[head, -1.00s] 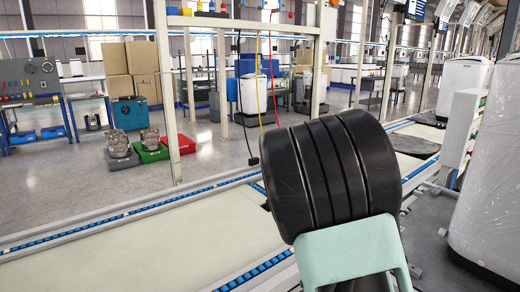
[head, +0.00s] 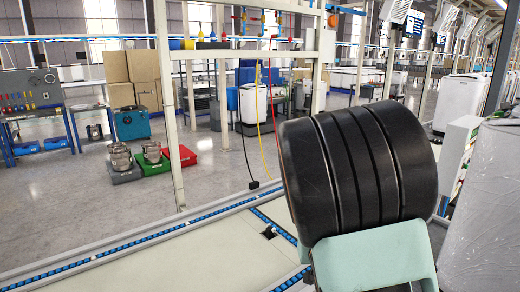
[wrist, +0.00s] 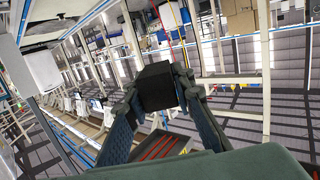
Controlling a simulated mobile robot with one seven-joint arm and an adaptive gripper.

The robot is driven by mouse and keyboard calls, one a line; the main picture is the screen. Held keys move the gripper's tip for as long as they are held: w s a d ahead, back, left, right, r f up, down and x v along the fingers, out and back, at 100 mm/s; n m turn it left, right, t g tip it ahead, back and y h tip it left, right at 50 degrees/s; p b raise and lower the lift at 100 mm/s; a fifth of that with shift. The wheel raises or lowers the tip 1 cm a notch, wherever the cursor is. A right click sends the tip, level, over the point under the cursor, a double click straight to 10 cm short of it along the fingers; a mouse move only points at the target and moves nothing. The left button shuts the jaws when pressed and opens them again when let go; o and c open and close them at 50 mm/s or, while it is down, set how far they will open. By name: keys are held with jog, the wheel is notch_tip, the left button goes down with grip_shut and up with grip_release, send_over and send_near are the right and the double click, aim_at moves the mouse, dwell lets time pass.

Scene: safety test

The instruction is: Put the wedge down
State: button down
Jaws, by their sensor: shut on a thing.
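The wedge (wrist: 157,86) shows in the wrist view as a dark, nearly black block. It sits between the two fingers of my gripper (wrist: 160,92), which are shut on it from the left and right. Its full shape and underside cannot be made out. It is held up in the air, with floor and equipment seen beyond it. In the head view, my own black ribbed arm part and pale green link fill the right centre. The gripper and the wedge do not show there.
A conveyor with a pale flat bed (head: 190,262) and blue roller edges runs across the front in the head view. Beyond it are a green tray (head: 152,166), a red tray (head: 183,156) and cardboard boxes (head: 120,68). A wrapped white unit (head: 485,200) stands close at right.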

notch_tip(320, 180, up, 6)
jog(key=p, duration=0.4)
jog(key=shift+f, duration=0.15)
dwell(0.4)
jog(key=shift+s+f, duration=0.25)
jog(key=shift+f, duration=0.95)
jog(key=shift+d, duration=0.1)
